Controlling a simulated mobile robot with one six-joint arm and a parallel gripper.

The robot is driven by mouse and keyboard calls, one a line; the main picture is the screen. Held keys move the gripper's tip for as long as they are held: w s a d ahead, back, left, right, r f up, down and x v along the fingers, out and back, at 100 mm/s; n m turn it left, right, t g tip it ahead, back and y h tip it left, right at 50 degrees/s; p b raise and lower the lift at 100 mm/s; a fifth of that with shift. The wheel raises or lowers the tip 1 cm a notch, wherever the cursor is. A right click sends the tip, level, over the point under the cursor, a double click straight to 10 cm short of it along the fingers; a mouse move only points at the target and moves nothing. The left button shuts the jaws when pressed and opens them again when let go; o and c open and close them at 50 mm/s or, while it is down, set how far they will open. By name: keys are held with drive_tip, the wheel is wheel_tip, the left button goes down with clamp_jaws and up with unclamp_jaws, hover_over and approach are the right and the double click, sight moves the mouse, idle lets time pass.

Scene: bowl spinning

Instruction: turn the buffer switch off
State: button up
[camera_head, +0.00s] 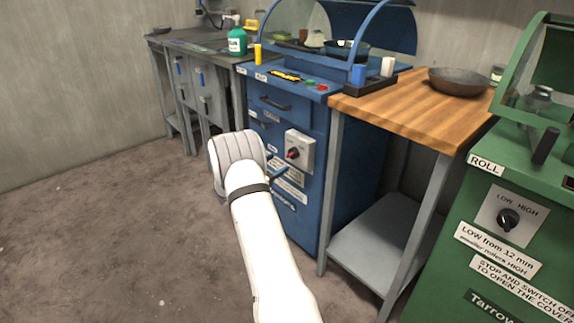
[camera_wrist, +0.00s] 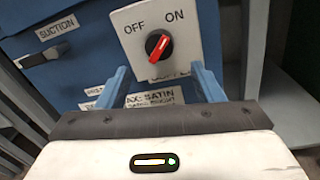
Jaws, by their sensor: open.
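The buffer switch (camera_head: 293,154) is a round black knob with a red pointer on a pale box on the front of the blue cabinet (camera_head: 345,150). In the wrist view the switch (camera_wrist: 158,45) sits below the words OFF and ON. Its red bar slants from lower left to upper right, with the upper end on the ON side. My gripper (camera_wrist: 161,75) is open and empty, its two blue fingers spread below and to either side of the knob. In the head view my white wrist hides most of the gripper, left of the switch box. I see no contact with the knob.
A wooden-topped table (camera_head: 405,106) with a dark bowl (camera_head: 458,82) stands right of the cabinet. A green machine (camera_head: 450,270) with a LOW/HIGH knob (camera_head: 508,219) is at the right front. A grey bench (camera_head: 200,85) stands at the left. The floor at left is clear.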

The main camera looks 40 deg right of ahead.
sight(290, 156)
drive_tip(key=d, duration=0.2)
drive_tip(key=d+b, duration=0.1)
drive_tip(key=d, duration=0.3)
drive_tip(key=shift+w+d+b, duration=0.1)
drive_tip(key=shift+w+b, duration=0.25)
drive_tip(key=shift+w, duration=0.05)
drive_tip(key=shift+w+d, duration=0.1)
drive_tip(key=shift+d, duration=0.25)
drive_tip(key=shift+c, duration=0.3)
